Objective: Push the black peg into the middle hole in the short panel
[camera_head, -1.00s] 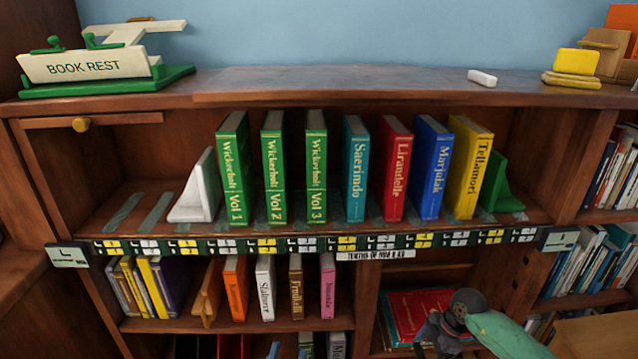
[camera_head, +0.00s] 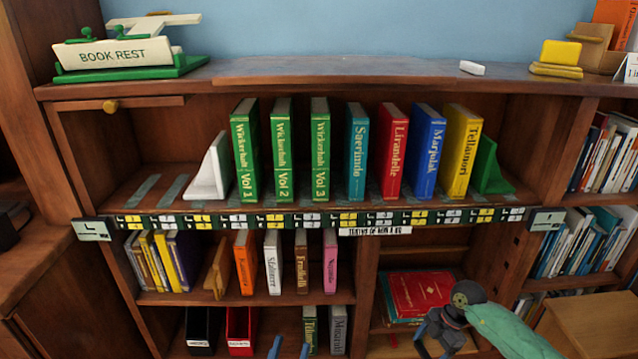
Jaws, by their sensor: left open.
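The upright wood panel (camera_head: 492,262) on the right of the lower bay has small dark holes in it, seen at a slant; I take it for the short panel. I cannot make out the black peg. My left gripper (camera_head: 290,348) shows only as two blue fingertips at the bottom edge, apart with nothing between them, in front of the lower books. My right arm comes in from the lower right, and its dark end (camera_head: 440,328) hangs before the lower right bay, left of the panel.
A red book (camera_head: 418,292) lies flat in the lower right bay, behind my right arm. A labelled rail (camera_head: 320,220) runs along the upper shelf, which holds several upright books. A black box (camera_head: 203,328) and a red box (camera_head: 242,328) stand at the bottom. A wooden box (camera_head: 590,325) is at right.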

